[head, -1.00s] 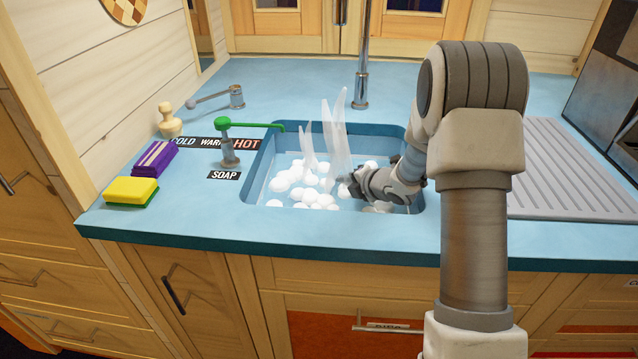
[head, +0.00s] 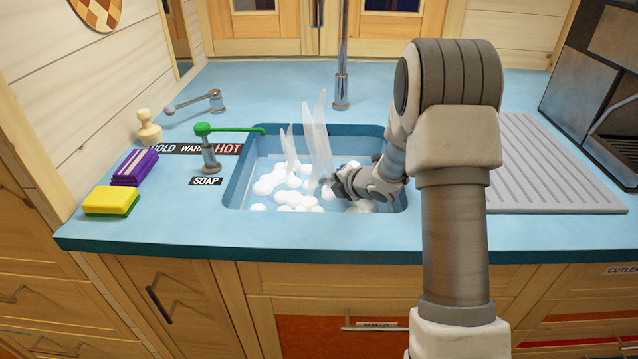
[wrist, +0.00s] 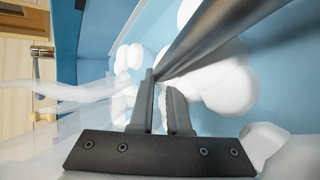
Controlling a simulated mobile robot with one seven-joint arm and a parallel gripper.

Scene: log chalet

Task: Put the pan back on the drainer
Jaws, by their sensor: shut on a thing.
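My gripper (head: 338,184) is down in the sink (head: 236,183), at its right side among the white foam. In the wrist view the fingers (wrist: 165,90) are shut on a grey metal bar (wrist: 228,38), which looks like the handle of the pan. The bar runs off to the upper right. The pan's body cannot be made out in either view. The drainer (head: 552,165) is the grey ribbed area on the counter to the right of the sink. Its visible part is bare, and my arm covers its left edge.
Steam (head: 318,135) rises from the foam (head: 290,195). A green-topped soap tap (head: 210,150) and the tall faucet (head: 342,90) stand at the sink. A dark machine (head: 605,90) stands behind the drainer.

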